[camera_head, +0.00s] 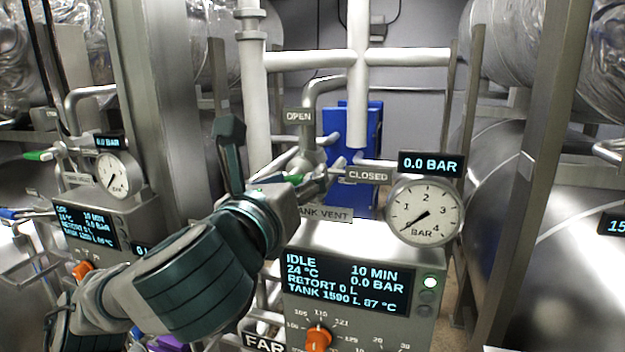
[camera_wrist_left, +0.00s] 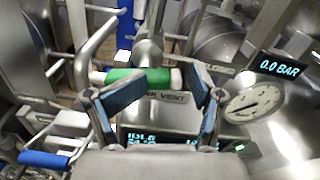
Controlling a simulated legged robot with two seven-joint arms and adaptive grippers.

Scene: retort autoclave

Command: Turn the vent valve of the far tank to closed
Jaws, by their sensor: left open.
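The far tank's vent valve has a green lever handle (camera_wrist_left: 135,79), seen crosswise in the left wrist view. In the head view only a small green part of it (camera_head: 293,179) shows beside my gripper. An OPEN label (camera_head: 298,116) is above, a CLOSED label (camera_head: 368,176) to the right, and a TANK VENT plate (camera_head: 328,214) below. My left gripper (camera_head: 277,156) is open at the valve. In the wrist view its fingers (camera_wrist_left: 163,98) are spread, with the green handle just ahead between them; contact cannot be told. My right gripper is out of view.
The far control box has a screen (camera_head: 347,284) reading IDLE, a round gauge (camera_head: 424,212) near zero and an orange knob (camera_head: 318,339). White pipes (camera_head: 357,85) rise behind the valve.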

